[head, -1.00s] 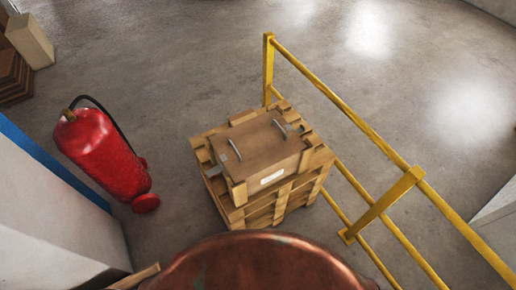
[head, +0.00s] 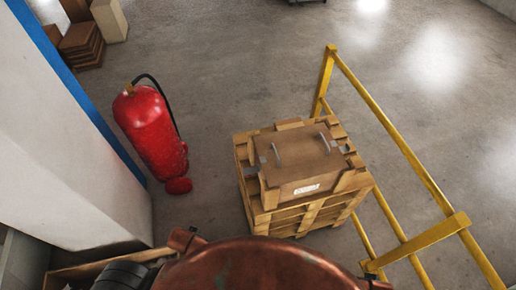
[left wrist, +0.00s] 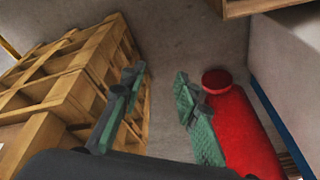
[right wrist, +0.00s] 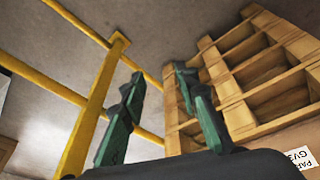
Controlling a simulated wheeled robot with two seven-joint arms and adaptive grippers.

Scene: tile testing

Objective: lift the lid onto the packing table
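The brown lid (head: 298,152) with two metal handles sits on a wooden crate (head: 310,187) with a white label. The crate rests on a stack of pallets (head: 312,213) in the head view. My left gripper (left wrist: 158,95) is open and empty; the wooden stack (left wrist: 70,75) is left of its fingers and the red fire extinguisher (left wrist: 238,130) right. My right gripper (right wrist: 158,90) is open and empty, with pallets (right wrist: 250,70) to its right and a yellow rail (right wrist: 95,105) to its left. Neither gripper shows in the head view. I cannot make out a packing table.
A yellow guard rail (head: 398,130) runs close along the stack's right side. A red fire extinguisher (head: 152,132) stands left of the stack, near a white wall (head: 70,150). Cardboard boxes (head: 85,40) are at the far left. The floor behind the stack is mostly clear.

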